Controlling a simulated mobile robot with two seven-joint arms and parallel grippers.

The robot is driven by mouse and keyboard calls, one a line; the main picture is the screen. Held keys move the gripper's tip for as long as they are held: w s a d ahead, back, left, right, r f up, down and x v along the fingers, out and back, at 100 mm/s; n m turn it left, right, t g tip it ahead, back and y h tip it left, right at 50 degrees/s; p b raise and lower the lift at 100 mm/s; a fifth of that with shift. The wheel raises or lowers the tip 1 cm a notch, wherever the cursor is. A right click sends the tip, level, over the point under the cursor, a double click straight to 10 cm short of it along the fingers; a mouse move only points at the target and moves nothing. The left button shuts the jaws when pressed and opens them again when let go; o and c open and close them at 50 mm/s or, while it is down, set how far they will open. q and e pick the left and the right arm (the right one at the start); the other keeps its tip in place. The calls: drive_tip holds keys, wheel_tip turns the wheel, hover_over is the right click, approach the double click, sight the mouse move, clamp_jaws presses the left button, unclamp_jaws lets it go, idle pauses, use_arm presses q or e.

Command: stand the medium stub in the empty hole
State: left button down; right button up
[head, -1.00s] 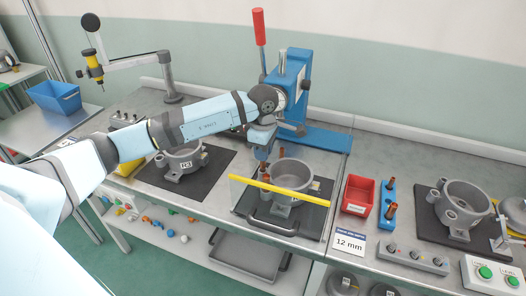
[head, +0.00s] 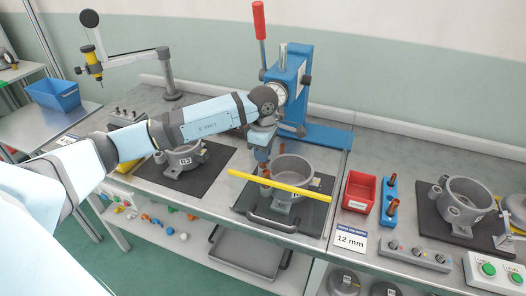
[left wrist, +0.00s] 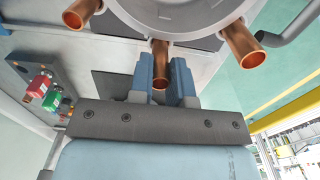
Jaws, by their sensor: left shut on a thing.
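My left gripper (head: 262,152) is at the left rim of the middle grey compressor housing (head: 292,170), under the blue press. In the left wrist view the blue fingers (left wrist: 161,82) are shut on a copper stub, the medium stub (left wrist: 160,62), beside the housing wall (left wrist: 190,18). Two other copper stubs show there, one on the left (left wrist: 82,12) and one on the right (left wrist: 246,42) of the housing. The hole under the held stub is hidden, so I cannot tell whether the stub is seated. My right gripper is not in view.
A yellow bar (head: 280,186) crosses in front of the housing. The blue press (head: 292,85) stands close behind. To the right are a red bin (head: 358,192), a blue rack (head: 388,213) with copper stubs and another housing (head: 462,200). A third housing (head: 180,158) is left.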

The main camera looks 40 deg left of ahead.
use_arm(q)
drive_tip(key=shift+f, duration=0.15)
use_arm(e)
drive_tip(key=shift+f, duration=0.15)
use_arm(q)
drive_tip(key=c, duration=1)
unclamp_jaws()
wheel_tip(320, 180, up, 14)
drive_tip(key=shift+b, duration=0.35)
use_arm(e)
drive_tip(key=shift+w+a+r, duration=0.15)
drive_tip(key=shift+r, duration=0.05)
use_arm(q)
drive_tip(key=shift+s+f, duration=0.1)
drive_tip(key=shift+f, duration=0.1)
